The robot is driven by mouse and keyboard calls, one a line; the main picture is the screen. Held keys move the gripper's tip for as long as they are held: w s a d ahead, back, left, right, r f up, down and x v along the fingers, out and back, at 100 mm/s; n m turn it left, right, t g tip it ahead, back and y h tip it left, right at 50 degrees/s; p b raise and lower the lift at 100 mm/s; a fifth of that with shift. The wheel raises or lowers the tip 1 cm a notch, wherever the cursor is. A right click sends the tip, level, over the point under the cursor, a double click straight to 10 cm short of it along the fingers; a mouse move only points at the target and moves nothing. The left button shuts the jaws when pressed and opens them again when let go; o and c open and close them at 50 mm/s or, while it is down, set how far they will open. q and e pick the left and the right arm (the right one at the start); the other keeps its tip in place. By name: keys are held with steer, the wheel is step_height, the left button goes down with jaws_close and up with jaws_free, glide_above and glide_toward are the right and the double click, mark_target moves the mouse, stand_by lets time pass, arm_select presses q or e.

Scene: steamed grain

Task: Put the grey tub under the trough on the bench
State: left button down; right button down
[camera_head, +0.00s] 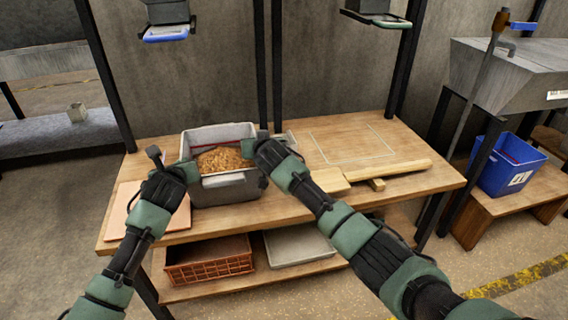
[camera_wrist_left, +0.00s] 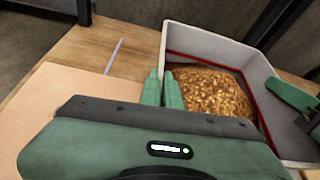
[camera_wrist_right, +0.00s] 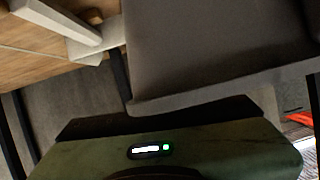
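The grey tub (camera_head: 228,188), holding golden-brown grain (camera_head: 222,159), is upright over the wooden bench (camera_head: 345,195), left of its middle; I cannot tell whether its base touches the wood. My left gripper (camera_head: 188,172) is at the tub's left rim. In the left wrist view its fingers (camera_wrist_left: 162,88) look close together around that rim. My right gripper (camera_head: 248,148) is at the tub's right rim. In the right wrist view the tub's wall (camera_wrist_right: 205,50) hides its fingers. A grey metal trough (camera_head: 515,75) stands at the far right.
A blue tub (camera_head: 505,170) stands on a low wooden bench (camera_head: 530,193) below the trough. A wooden paddle (camera_head: 385,171) and a marked rectangle (camera_head: 355,143) lie right of the grey tub. A brown crate (camera_head: 210,262) and a pale tray (camera_head: 298,245) are on the lower shelf.

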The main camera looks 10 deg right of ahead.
steer(key=shift+w, duration=0.1)
arm_select(q)
steer(key=c, duration=1.9)
jaws_free()
steer(key=shift+f, duration=0.35)
steer(key=shift+c, duration=0.2)
arm_select(e)
steer(key=c, duration=1.9)
jaws_free()
steer(key=shift+d+f, duration=0.1)
steer(key=shift+f, duration=0.2)
steer(key=shift+c, duration=0.2)
arm_select(q)
steer(key=o, duration=0.3)
steer(key=shift+s+r, duration=0.1)
steer(key=shift+r, duration=0.05)
arm_select(e)
steer(key=o, duration=0.3)
steer(key=shift+s+r, duration=0.15)
steer(key=shift+s, duration=0.05)
arm_select(q)
steer(key=shift+r, duration=0.1)
arm_select(e)
steer(key=shift+s, duration=0.1)
arm_select(q)
steer(key=v, duration=1.2)
arm_select(e)
steer(key=v, duration=1.2)
